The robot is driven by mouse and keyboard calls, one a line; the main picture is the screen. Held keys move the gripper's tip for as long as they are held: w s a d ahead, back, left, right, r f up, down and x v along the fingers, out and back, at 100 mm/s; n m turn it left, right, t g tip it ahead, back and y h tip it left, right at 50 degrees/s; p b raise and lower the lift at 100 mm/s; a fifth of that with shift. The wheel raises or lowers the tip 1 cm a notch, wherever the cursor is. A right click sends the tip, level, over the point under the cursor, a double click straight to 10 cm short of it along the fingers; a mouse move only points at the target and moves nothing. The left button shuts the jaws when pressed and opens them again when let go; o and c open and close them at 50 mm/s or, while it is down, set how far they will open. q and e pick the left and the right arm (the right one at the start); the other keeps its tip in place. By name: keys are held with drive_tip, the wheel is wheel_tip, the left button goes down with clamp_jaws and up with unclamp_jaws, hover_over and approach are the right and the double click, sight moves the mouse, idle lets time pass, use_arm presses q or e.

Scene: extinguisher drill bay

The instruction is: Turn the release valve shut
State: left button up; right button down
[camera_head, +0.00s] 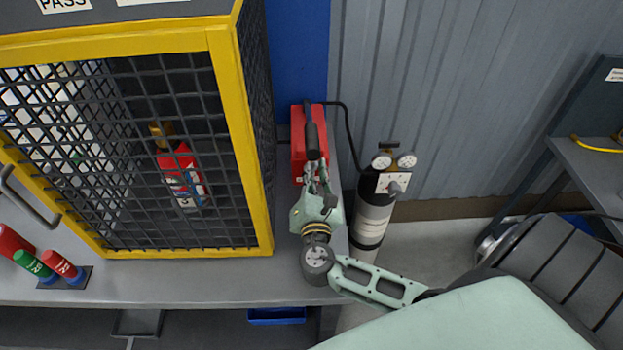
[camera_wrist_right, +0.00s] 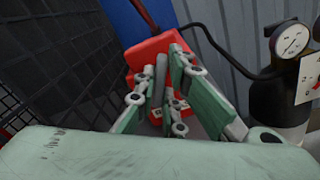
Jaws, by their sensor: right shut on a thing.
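The release valve appears to be the red unit (camera_head: 298,150) on the bench, with a dark lever (camera_head: 312,135) standing up from its front. A black hose joins it to the gas cylinder at its right. My right gripper (camera_head: 317,172) is at the front of the red unit, at the lower part of the lever. In the right wrist view, the fingers (camera_wrist_right: 163,85) close around the dark grey lever (camera_wrist_right: 160,68), with the red body (camera_wrist_right: 150,50) behind. The fingers hide part of the unit's front. My left gripper is in neither view.
A yellow-framed mesh cage (camera_head: 240,130) with a red extinguisher (camera_head: 182,175) inside stands close at the left. Several coloured tubes (camera_head: 35,264) sit at the far left.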

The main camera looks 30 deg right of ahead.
drive_tip(key=m+b, duration=0.3)
drive_tip(key=m, duration=0.1)
drive_tip(key=m+b, duration=0.2)
drive_tip(key=shift+s+d+f+m+b, duration=0.1)
drive_tip(key=shift+f+m+b, duration=0.2)
drive_tip(key=shift+f+b, duration=0.1)
drive_tip(key=m+b, duration=0.2)
drive_tip(key=m, duration=0.1)
drive_tip(key=shift+b, duration=0.35)
drive_tip(key=shift+m+b, duration=0.9)
drive_tip(key=shift+m, duration=0.4)
drive_tip(key=c, duration=1.8)
unclamp_jaws()
drive_tip(key=shift+r, duration=0.1)
drive_tip(key=shift+c, duration=0.2)
drive_tip(key=v, duration=1.2)
drive_tip(key=shift+s+d, duration=0.1)
